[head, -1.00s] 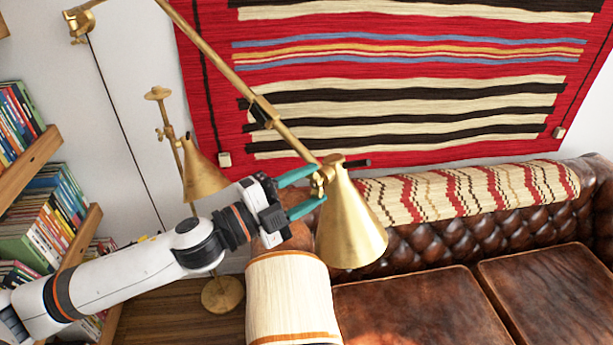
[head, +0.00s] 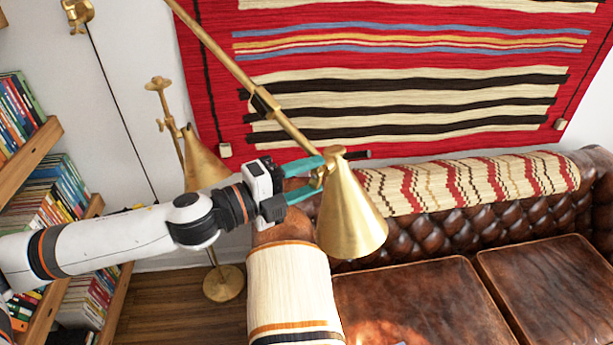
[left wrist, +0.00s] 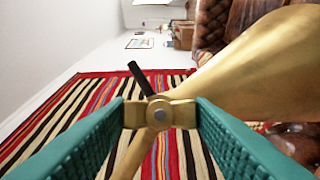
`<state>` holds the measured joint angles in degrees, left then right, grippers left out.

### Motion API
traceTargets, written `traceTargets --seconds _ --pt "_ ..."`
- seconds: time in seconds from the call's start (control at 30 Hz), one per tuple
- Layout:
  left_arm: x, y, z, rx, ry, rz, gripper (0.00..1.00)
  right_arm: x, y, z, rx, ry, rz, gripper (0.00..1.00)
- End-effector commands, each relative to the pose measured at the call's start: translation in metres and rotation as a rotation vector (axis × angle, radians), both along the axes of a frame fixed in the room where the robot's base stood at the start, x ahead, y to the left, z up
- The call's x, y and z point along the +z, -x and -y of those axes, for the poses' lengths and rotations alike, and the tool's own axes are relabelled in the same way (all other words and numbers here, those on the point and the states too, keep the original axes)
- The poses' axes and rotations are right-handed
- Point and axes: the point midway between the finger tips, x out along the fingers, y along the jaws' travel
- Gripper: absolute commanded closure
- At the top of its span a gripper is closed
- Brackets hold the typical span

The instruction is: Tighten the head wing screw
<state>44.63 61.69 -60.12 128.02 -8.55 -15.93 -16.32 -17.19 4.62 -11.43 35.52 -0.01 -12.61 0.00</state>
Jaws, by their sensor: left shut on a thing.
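The brass lamp head (head: 352,222) is a cone shade hanging at the lower end of a slanted brass arm (head: 232,72). The head wing screw (left wrist: 158,113) sits at its joint, a round centre with a flat wing on each side. My left gripper (head: 319,174) reaches in from the left, its teal fingers on the joint. In the left wrist view the gripper (left wrist: 160,115) has one finger against each wing, and it is shut on the screw. In the head view the fingers mostly hide the screw. My right gripper is not in view.
A dark rod (left wrist: 141,79) sticks out beside the joint. A second brass lamp (head: 205,165) stands behind my arm. Bookshelves (head: 75,232) are at the left, a leather sofa (head: 420,300) below right, and a striped rug (head: 400,75) on the wall.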

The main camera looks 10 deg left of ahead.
Motion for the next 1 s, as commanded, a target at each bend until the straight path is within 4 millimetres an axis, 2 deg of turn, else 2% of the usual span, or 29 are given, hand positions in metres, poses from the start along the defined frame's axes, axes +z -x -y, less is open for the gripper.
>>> traceTargets --seconds 0.17,0.2,0.3,0.67,0.87,1.0 --pt "0.0 0.0 0.0 -0.001 -0.001 0.001 0.76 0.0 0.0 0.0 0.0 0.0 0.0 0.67" --pt "-0.001 0.0 0.0 -0.001 -0.001 0.001 0.46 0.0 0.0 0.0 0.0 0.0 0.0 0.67" --pt "0.0 0.0 0.0 -0.001 -0.001 0.001 0.31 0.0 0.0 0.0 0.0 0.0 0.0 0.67" --pt "-0.002 0.003 -0.003 0.001 0.0 0.0 0.31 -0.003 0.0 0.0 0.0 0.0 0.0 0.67" --pt "-0.006 0.022 -0.022 0.002 -0.004 -0.001 0.31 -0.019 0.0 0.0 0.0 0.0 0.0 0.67" --pt "-0.008 0.039 -0.04 0.003 -0.004 0.001 0.31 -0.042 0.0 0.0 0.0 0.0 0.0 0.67"
